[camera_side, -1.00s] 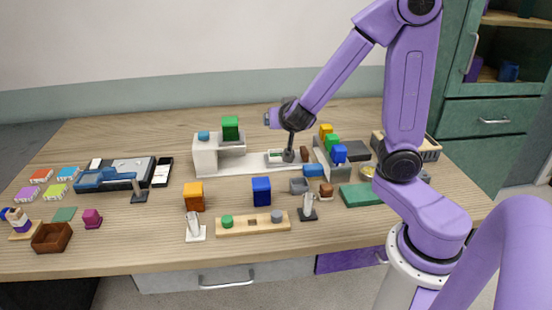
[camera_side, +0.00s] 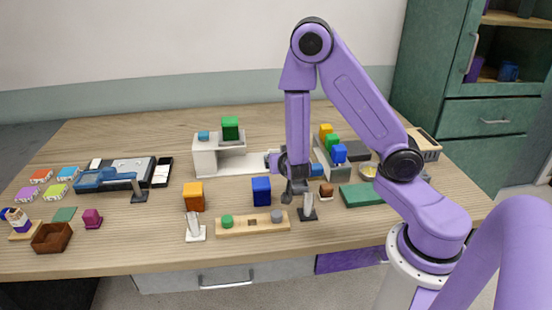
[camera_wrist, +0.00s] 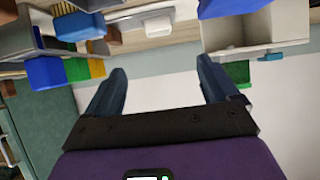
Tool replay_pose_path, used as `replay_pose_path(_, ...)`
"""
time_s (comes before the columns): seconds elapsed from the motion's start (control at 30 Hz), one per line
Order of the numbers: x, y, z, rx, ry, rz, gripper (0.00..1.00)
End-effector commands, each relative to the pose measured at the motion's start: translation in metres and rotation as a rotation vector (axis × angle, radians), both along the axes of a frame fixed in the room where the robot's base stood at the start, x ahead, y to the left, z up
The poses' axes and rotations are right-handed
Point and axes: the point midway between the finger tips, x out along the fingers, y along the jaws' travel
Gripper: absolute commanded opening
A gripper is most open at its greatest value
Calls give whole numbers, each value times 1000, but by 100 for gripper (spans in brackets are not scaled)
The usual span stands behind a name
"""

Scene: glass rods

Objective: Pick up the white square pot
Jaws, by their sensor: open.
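My gripper (camera_side: 287,197) hangs low over the table, between the dark blue cube and the small clear holder, and its tip partly blocks that spot. In the wrist view my gripper (camera_wrist: 160,85) has its two fingers spread apart with nothing between them. I cannot surely pick out the white square pot. A white box-like thing (camera_wrist: 158,24) shows at the top of the wrist view, beyond the fingers, and may be it. In the side view my arm covers the place where a pale dish and a small grey pot stood.
A white stand (camera_side: 204,160) carries a green cube (camera_side: 230,128) behind and left of my gripper. A dark blue cube (camera_side: 261,191), an orange cube (camera_side: 193,196) and a wooden peg board (camera_side: 252,222) are close by. Coloured blocks (camera_side: 333,142) stand at right. The table's back left is clear.

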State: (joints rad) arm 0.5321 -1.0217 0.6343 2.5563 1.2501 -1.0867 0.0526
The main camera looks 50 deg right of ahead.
Motion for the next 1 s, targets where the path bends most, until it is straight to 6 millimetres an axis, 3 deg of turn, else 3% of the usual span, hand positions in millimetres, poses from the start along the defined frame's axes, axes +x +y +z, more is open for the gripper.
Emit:
replay_pose_path(0.3,11,-12,-9,1,1,-2,88)
replay_pose_path(0.73,56,-59,-45,2,1,-5,88)
replay_pose_path(1.0,71,-72,-55,1,0,0,88)
